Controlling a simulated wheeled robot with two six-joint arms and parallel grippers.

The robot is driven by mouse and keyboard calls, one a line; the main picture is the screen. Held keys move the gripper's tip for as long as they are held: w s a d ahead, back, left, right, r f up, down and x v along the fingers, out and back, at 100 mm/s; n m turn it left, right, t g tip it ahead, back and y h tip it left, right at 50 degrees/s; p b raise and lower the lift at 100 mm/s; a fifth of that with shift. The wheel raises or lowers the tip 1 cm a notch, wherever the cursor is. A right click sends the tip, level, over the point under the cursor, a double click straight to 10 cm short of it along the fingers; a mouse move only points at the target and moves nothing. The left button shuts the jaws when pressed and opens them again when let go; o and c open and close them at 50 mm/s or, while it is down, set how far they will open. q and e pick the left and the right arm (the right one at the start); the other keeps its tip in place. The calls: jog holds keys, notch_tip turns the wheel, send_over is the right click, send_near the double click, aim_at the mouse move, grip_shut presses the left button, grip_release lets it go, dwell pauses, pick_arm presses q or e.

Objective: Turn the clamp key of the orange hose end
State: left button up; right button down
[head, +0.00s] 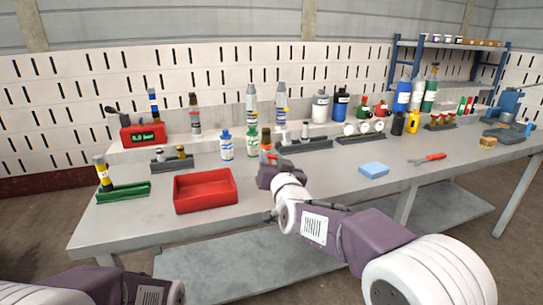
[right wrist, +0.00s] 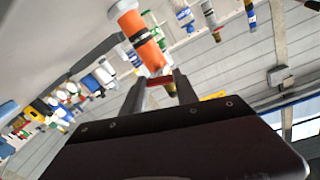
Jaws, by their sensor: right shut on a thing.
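The orange hose end (head: 266,142) stands on the table just beyond my right gripper (head: 270,166). In the right wrist view the orange hose end (right wrist: 148,50) shows as an orange cylinder with a black band. A small red bar, which looks like its clamp key (right wrist: 160,81), lies between the fingertips of my right gripper (right wrist: 161,83). The fingers look closed on it. A brass tip shows just past it. In the head view my gripper hides the lower part of the hose end. Of my left arm only a link shows at the bottom left.
A red tray (head: 205,206) lies left of my right gripper. A blue sponge (head: 373,170) and red-handled pliers (head: 428,159) lie to the right. White and green bottles stand close behind the hose end. The front middle of the table is mostly free.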

jog(key=shift+n, duration=0.4)
jog(key=c, duration=0.9)
grip_release()
jog(key=p+v, duration=0.2)
jog(key=v, duration=0.7)
